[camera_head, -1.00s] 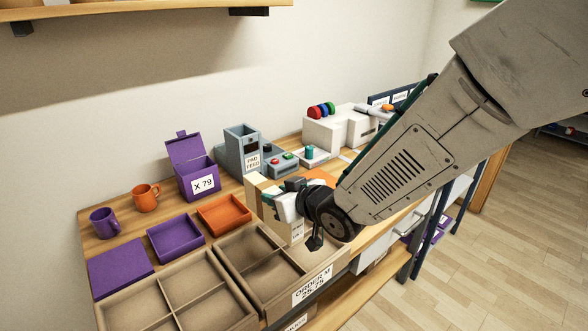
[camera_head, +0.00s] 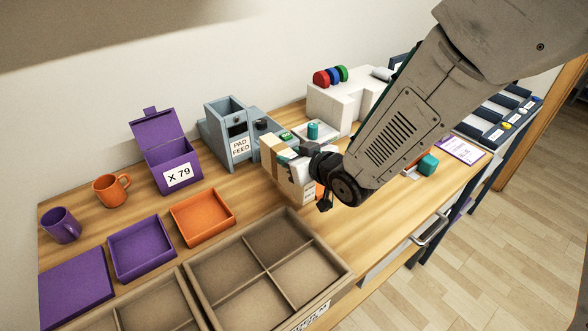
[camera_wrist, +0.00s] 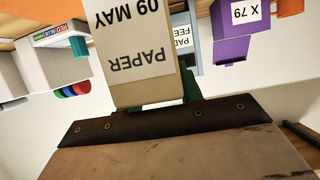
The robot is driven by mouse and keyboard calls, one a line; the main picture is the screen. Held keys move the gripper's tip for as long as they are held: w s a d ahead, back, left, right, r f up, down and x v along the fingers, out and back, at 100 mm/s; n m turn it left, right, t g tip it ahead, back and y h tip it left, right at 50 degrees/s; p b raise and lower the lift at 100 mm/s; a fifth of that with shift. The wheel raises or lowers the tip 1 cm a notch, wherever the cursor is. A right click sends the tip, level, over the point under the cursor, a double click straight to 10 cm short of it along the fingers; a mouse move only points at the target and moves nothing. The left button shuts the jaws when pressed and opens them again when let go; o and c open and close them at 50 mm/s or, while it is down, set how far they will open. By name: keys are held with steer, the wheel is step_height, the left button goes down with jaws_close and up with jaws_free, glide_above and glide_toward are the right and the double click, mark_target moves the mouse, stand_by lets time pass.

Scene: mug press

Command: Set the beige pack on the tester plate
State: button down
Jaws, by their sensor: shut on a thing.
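My gripper (camera_head: 305,165) is shut on the beige pack (camera_head: 277,172) and holds it above the bench, in front of the grey-blue PAD FEED machine. In the wrist view the pack (camera_wrist: 142,48) fills the upper middle, with a white label reading PAPER 09 MAY upside down. A small light plate (camera_head: 318,138) with a teal cylinder on it lies behind the pack. I cannot tell whether it is the tester plate. The pack and my arm hide part of the bench behind them.
The PAD FEED machine (camera_head: 232,130) stands behind the pack, beside a white machine (camera_head: 340,102) with coloured discs. An orange tray (camera_head: 202,217) and a divided box (camera_head: 262,265) lie in front to the left. A teal block (camera_head: 428,165) sits right of my arm. Bare wood (camera_head: 375,215) shows front right.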

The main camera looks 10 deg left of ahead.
steer(key=shift+f, duration=2.1)
steer(key=shift+f, duration=0.1)
steer(key=c, duration=0.9)
jaws_free()
